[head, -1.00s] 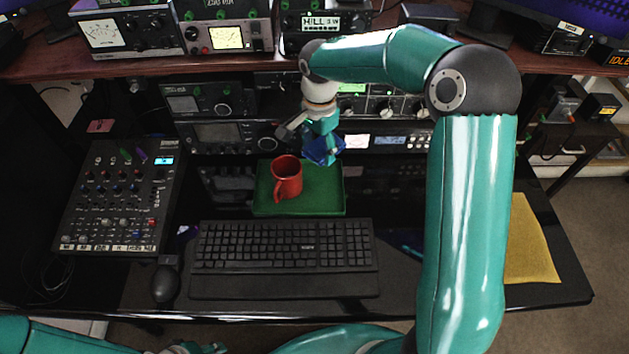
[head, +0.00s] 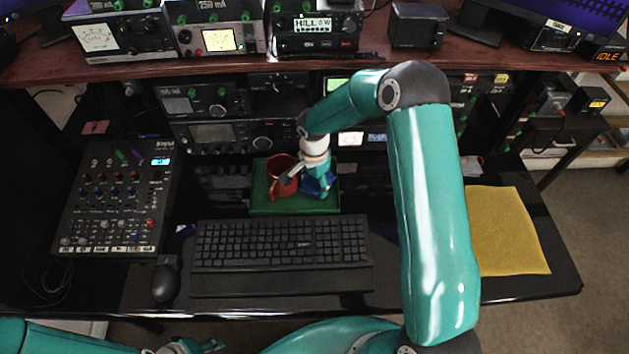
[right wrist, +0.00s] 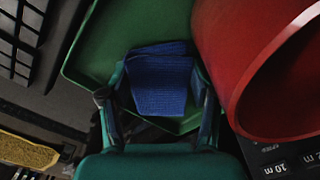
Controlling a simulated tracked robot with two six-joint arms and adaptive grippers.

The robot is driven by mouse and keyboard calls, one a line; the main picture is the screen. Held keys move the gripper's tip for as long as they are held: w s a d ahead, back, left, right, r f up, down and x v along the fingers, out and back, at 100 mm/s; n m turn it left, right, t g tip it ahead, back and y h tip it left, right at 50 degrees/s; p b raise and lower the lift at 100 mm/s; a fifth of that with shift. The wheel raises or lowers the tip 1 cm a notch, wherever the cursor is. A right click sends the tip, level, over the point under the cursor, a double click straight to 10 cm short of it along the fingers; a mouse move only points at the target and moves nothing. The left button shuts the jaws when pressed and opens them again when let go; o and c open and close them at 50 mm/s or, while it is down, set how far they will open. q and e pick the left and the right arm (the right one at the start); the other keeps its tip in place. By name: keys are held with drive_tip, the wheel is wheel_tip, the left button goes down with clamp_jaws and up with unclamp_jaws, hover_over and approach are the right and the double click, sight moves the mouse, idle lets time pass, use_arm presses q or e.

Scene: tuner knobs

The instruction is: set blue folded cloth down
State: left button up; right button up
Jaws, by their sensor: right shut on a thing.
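The blue folded cloth (head: 318,186) is in my right gripper (head: 316,178), at the right part of the green tray (head: 263,207). In the right wrist view the cloth (right wrist: 160,85) lies between the two fingers, with the green tray (right wrist: 100,40) behind it. I cannot tell whether its underside touches the tray. A red mug (head: 281,179) stands on the tray just left of the gripper, and it looms close in the right wrist view (right wrist: 225,50). My left gripper (head: 192,347) shows only in part at the bottom edge, and its jaws are unclear.
A black keyboard (head: 280,245) lies in front of the tray. A mixer (head: 118,200) and a mouse (head: 165,283) are at the left. A yellow cloth (head: 508,232) lies at the right of the desk. Radio units (head: 215,135) stand behind the tray, under a wooden shelf (head: 230,62).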

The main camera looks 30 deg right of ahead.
sight(314, 183)
drive_tip(key=o, duration=0.8)
drive_tip(key=shift+s, duration=0.1)
wheel_tip(314, 183, up, 12)
drive_tip(key=shift+r+b, duration=0.1)
drive_tip(key=shift+b, duration=0.6)
